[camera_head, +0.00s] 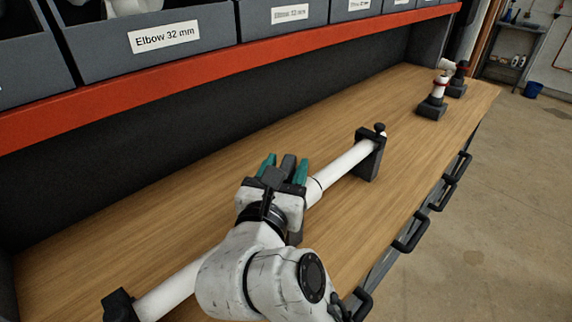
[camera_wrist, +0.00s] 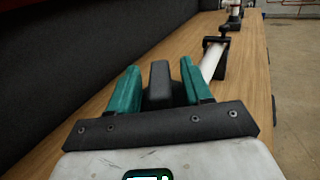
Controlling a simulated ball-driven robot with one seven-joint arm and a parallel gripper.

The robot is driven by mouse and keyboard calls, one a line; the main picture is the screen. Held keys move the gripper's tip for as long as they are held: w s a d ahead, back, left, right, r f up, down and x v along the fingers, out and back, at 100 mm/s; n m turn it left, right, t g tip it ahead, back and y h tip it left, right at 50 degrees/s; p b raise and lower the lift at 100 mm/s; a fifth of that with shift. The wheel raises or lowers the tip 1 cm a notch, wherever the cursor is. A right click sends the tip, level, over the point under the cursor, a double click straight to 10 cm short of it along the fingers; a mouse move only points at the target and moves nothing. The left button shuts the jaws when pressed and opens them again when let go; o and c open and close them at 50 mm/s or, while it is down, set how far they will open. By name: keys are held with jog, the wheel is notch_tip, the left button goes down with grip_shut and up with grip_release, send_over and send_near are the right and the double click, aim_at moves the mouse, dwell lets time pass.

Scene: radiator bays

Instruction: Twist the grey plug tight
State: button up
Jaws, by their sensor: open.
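The grey plug (camera_head: 288,164) is a dark grey block-like handle near the middle of the white pipe. In the wrist view the plug (camera_wrist: 160,78) stands between my two teal fingers. My gripper (camera_head: 284,168) is open around it, with a small gap to each finger at the top in the wrist view (camera_wrist: 160,72). Whether the fingers touch it lower down is hidden. The plug's base and its seat are hidden behind my gripper. The white pipe (camera_head: 340,169) runs from lower left to upper right past my gripper.
Dark clamp stands hold the pipe at the far end (camera_head: 370,157) and the near end (camera_head: 119,306). Red-handled valves (camera_head: 433,105) stand at the bench's far end. A red-edged shelf (camera_head: 190,92) with grey bins overhangs the back. Dark handles (camera_head: 411,233) line the front edge.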

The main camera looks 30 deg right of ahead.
jog(key=shift+w+d, duration=0.2)
jog(key=shift+c, duration=0.4)
grip_shut()
